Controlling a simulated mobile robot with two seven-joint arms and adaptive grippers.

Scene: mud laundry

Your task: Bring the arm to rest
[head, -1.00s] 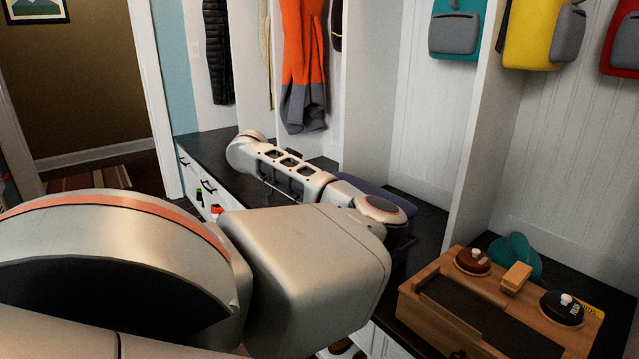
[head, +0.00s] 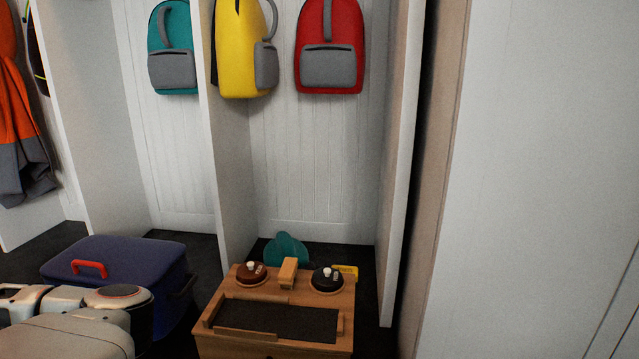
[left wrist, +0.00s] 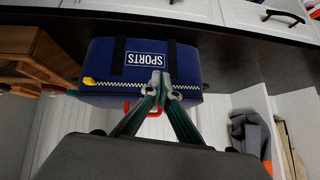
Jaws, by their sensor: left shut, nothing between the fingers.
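My left arm (head: 65,325) comes in at the lower left of the head view, beside the blue bag (head: 125,275) with its red handle; its fingers are hidden there. In the left wrist view my left gripper (left wrist: 157,88) has its two fingertips together with nothing between them. The blue bag (left wrist: 105,70), marked SPORTS, lies beyond the fingertips, with its zip and red handle near them. I cannot tell whether the fingertips touch the bag. My right gripper is in neither view.
A wooden shoe-care box (head: 275,347) with two round tins (head: 326,280) stands on the dark bench right of the bag. A teal item (head: 287,247) lies behind it. Backpacks hang above, and upright partitions (head: 222,140) divide the bench. A pale panel (head: 530,180) fills the right side.

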